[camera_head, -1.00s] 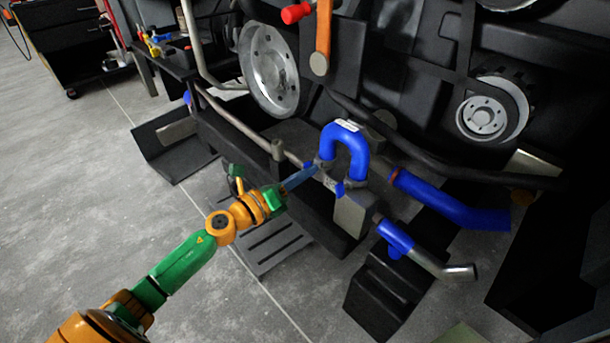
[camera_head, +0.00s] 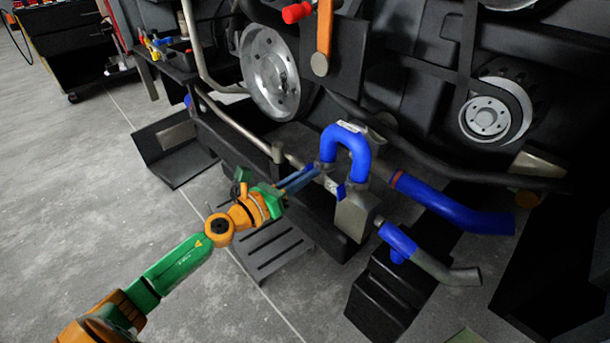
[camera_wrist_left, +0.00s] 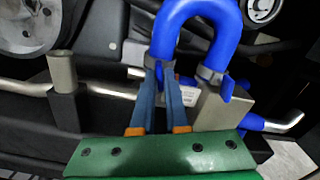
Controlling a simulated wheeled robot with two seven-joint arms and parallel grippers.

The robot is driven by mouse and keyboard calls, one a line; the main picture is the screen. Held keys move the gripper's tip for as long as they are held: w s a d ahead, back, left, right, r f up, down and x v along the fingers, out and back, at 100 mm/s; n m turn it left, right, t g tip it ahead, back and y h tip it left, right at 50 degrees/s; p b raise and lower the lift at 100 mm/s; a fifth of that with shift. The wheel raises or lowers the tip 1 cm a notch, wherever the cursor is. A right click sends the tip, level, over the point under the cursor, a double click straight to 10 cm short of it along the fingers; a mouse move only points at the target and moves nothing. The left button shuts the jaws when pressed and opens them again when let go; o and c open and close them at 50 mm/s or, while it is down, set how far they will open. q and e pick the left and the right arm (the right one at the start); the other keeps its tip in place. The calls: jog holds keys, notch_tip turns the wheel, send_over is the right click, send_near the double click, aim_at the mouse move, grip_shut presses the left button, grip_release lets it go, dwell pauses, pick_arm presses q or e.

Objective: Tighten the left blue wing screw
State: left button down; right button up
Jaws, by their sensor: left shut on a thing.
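A blue U-shaped hose (camera_head: 346,140) arches upright between two grey clamps; it also shows in the wrist view (camera_wrist_left: 196,16). The right blue wing screw (camera_head: 340,191) is on the right clamp and shows clearly in the wrist view (camera_wrist_left: 227,88). My left gripper (camera_head: 318,170) reaches from the lower left, its two long blue-grey fingers pointing at the left clamp (camera_wrist_left: 152,64). In the wrist view its fingertips (camera_wrist_left: 162,68) come together at that clamp, shut on the left blue wing screw, which they largely hide. My right gripper is not in view.
A grey metal block (camera_head: 352,217) stands under the hose's right end. A thick blue pipe (camera_head: 455,205) and a blue sleeve with a metal pipe (camera_head: 397,238) lie to the right. A metal rail (camera_head: 235,125) with an upright stub runs left of the fingers. Grey floor is open at left.

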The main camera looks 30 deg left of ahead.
pick_arm(q)
jog(key=shift+f, duration=0.1)
jog(key=c, duration=1)
grip_release()
jog(key=shift+o, duration=0.2)
jog(key=b+v, duration=0.1)
jog(key=v, duration=0.6)
jog(key=shift+b, duration=0.35)
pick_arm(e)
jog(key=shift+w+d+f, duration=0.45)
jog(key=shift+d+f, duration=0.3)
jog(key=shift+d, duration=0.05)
pick_arm(q)
jog(key=shift+a, duration=0.1)
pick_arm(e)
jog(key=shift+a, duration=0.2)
